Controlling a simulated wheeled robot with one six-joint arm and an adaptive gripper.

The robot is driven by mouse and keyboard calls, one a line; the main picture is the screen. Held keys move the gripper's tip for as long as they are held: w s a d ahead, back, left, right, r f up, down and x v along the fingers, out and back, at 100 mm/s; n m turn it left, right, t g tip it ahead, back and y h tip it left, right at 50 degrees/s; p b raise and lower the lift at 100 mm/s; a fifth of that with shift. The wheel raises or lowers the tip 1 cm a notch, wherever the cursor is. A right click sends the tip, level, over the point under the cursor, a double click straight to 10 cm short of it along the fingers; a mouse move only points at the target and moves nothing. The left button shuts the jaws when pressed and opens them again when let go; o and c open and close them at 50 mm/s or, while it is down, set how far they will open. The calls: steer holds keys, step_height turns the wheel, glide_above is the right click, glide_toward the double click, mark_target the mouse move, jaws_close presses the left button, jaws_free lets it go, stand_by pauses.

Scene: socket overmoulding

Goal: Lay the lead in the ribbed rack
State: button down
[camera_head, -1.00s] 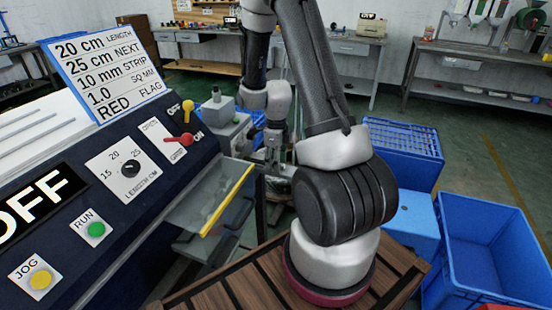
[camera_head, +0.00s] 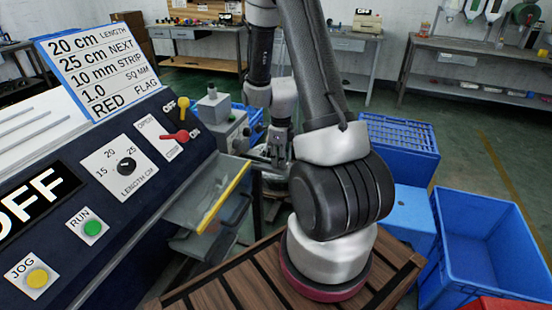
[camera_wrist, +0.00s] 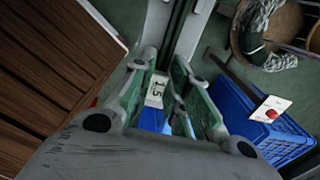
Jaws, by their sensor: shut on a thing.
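My gripper (camera_wrist: 165,92) hangs over the floor in the wrist view, its green-padded fingers close together. It is shut on the lead, though the lead itself can hardly be made out between the fingers. A small white tag marked 15 (camera_wrist: 155,90) shows at the fingertips; I cannot tell if it belongs to the lead. In the head view my gripper (camera_head: 278,152) is small and partly hidden, beyond the machine's clear tray. I cannot identify the ribbed rack for certain; a white surface with grey bars (camera_head: 28,128) lies atop the machine at left.
The dark blue machine (camera_head: 140,215) fills the left. Its clear tray (camera_head: 200,195) has a yellow edge. Blue crates (camera_head: 490,245) stand at right. A slatted wooden top (camera_head: 235,285) is in front. In the wrist view a blue crate (camera_wrist: 235,110) is right of the fingers.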

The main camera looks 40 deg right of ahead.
steer(key=shift+s+d, duration=0.5)
steer(key=shift+s, duration=0.3)
steer(key=shift+s+d, duration=0.5)
steer(key=shift+s, duration=0.3)
steer(key=shift+r, duration=0.1)
steer(key=shift+r, duration=2.45)
